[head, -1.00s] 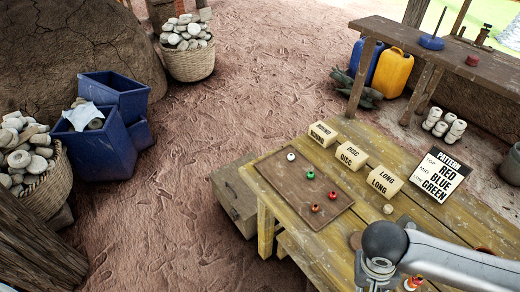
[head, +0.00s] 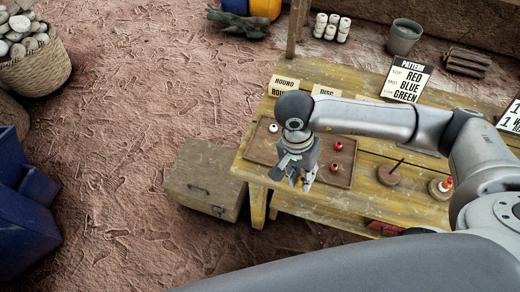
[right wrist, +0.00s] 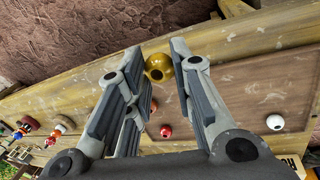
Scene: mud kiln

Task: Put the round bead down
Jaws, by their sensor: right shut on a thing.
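My right gripper (head: 301,180) hangs above the near left part of the brown mat (head: 262,146) on the yellow table. In the right wrist view its fingers (right wrist: 159,68) are shut on a round golden bead (right wrist: 158,68) at the fingertips. Behind the bead are table planks, near the mat's edge. In the head view I cannot make the held bead out. On the mat lie a white bead (head: 273,128) and two red beads, one farther back (head: 338,146) and one nearer (head: 335,167). The arm hides part of the mat. My left gripper is out of view.
Labelled blocks, ROUND (head: 285,87) and DISC (head: 326,91), stand along the table's back. A pattern sign (head: 407,80) reads red, blue, green. To the right stand a peg on a round base (head: 389,174) and another base bearing beads (head: 440,188). A wooden chest (head: 207,180) stands left.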

